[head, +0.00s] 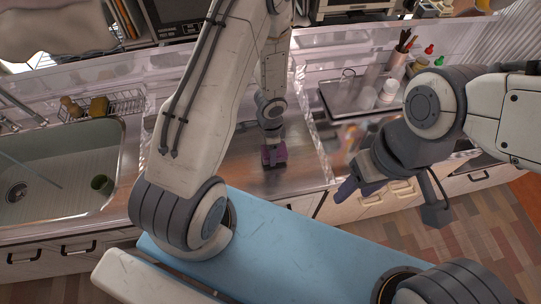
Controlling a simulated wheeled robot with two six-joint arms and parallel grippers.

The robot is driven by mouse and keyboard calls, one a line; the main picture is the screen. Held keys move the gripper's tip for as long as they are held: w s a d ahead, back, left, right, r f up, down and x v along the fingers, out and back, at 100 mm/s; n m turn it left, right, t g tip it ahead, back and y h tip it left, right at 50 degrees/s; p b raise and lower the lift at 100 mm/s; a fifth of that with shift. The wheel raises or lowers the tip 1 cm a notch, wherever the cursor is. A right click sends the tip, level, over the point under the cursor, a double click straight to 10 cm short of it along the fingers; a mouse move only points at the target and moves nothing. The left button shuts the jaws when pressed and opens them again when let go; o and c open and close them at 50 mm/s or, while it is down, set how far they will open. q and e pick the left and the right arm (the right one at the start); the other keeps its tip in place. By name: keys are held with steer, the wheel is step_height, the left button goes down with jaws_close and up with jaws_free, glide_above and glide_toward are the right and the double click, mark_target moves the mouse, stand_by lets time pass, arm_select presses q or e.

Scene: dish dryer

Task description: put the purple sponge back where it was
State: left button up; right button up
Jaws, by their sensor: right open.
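The purple sponge (279,153) is on or just above the brown counter right of the sink, at the middle of the head view. My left gripper (272,146) points straight down at it, with its fingers at the sponge. The fingers are small and dark here, so I cannot tell whether they grip it or only stand around it. My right gripper (362,183) is open and empty, to the right of the sponge, in front of the counter's edge. It is well apart from the sponge.
A dark tray (345,95), white containers (387,92) and bottles crowd the back right. Bare counter (235,165) surrounds the sponge.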

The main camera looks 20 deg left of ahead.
arm_select(q)
step_height(320, 180, down, 3)
steer(key=shift+r+b, duration=0.2)
steer(key=shift+b, duration=0.5)
steer(key=shift+r, duration=0.2)
arm_select(e)
step_height(320, 180, down, 2)
steer(key=shift+f, duration=0.15)
arm_select(q)
steer(key=shift+f, duration=0.2)
steer(key=o, duration=1.4)
arm_select(e)
steer(key=shift+f, duration=0.1)
arm_select(q)
steer(key=shift+r, duration=0.1)
